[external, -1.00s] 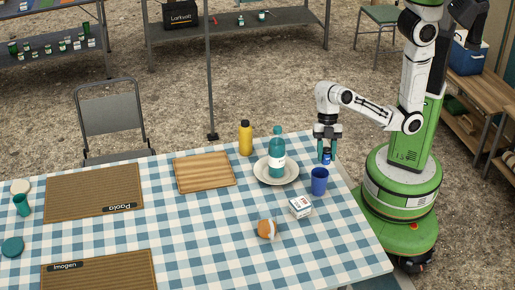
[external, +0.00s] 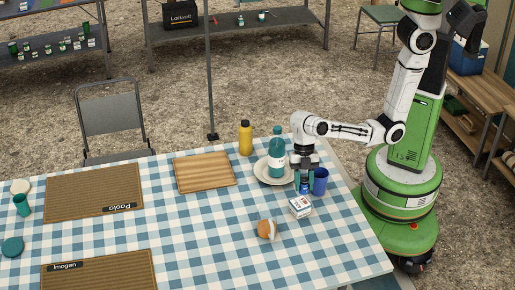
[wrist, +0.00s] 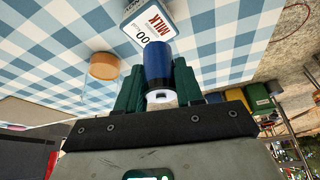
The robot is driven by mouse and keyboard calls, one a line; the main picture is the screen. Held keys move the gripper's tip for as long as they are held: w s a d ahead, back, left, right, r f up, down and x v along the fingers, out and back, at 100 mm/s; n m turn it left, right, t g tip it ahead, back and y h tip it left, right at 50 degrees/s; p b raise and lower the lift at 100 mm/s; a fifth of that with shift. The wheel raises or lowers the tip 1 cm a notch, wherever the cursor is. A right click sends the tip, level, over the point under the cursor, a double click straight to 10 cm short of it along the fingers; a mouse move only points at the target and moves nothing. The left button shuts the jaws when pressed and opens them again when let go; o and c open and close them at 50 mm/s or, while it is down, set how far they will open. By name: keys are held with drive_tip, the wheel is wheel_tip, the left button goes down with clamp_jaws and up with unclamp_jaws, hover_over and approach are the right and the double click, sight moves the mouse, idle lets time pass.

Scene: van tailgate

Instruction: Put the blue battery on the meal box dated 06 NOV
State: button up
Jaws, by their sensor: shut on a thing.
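My gripper (external: 304,184) points down near the right end of the checked table. Its green fingers are shut on the blue battery (wrist: 158,60), which stands out past the fingertips. In the external view the battery (external: 304,189) is just above the back edge of a small white box (external: 300,209). The battery overlaps the box's edge in the picture. I cannot tell whether they touch.
A blue cup (external: 320,181) stands close to the right of my gripper.

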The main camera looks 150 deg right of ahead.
sight(301, 193)
drive_tip(key=shift+w+d+f, duration=0.15)
drive_tip(key=shift+w+f, duration=0.25)
drive_tip(key=shift+f, duration=0.1)
drive_tip(key=shift+f+p, duration=0.3)
drive_tip(key=shift+f, duration=1.3)
drive_tip(key=o, duration=1.1)
drive_tip(key=shift+f, duration=0.15)
